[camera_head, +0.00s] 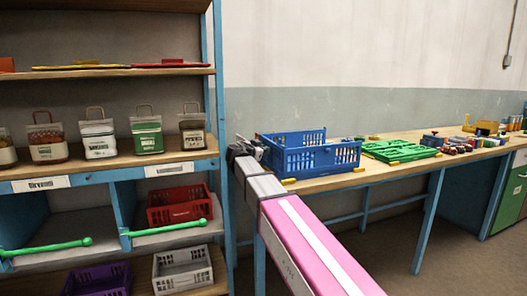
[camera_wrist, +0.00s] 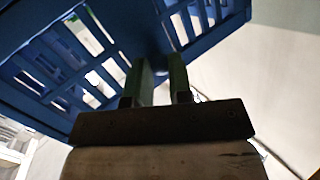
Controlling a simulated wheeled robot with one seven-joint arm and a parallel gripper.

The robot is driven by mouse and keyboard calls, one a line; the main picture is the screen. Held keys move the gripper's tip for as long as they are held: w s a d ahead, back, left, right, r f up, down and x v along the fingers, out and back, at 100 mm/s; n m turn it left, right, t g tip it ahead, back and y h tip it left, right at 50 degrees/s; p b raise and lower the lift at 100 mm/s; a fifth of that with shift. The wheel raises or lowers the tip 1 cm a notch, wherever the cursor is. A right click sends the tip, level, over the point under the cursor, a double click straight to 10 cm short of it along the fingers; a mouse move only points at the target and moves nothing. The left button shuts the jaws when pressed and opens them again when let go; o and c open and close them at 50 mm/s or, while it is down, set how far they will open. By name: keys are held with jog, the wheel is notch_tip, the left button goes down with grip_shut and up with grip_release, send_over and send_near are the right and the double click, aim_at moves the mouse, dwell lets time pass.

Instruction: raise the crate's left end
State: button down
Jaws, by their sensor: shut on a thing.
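The blue crate (camera_head: 335,156) is a slatted open basket on the left end of the long workbench. My arm reaches across to its left end, and my gripper (camera_head: 256,150) is at that end, partly hidden behind my own arm in the head view. In the wrist view the blue crate (camera_wrist: 70,62) fills the upper left, and it looks tilted in that picture. The two green fingers of my gripper (camera_wrist: 162,70) reach to the crate's wall and are shut on it.
A green tray (camera_head: 400,151) lies right of the crate on the workbench (camera_head: 325,183), with yellow pieces near it. Several small coloured parts lie farther right. A shelf unit (camera_head: 110,163) with several sacks stands left, holding a red crate (camera_head: 180,205) below. Floor under the bench is open.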

jog(key=c, duration=1.3)
grip_release()
jog(key=shift+f, duration=0.35)
jog(key=shift+r, duration=0.1)
jog(key=v, duration=1.1)
jog(key=shift+r, duration=0.15)
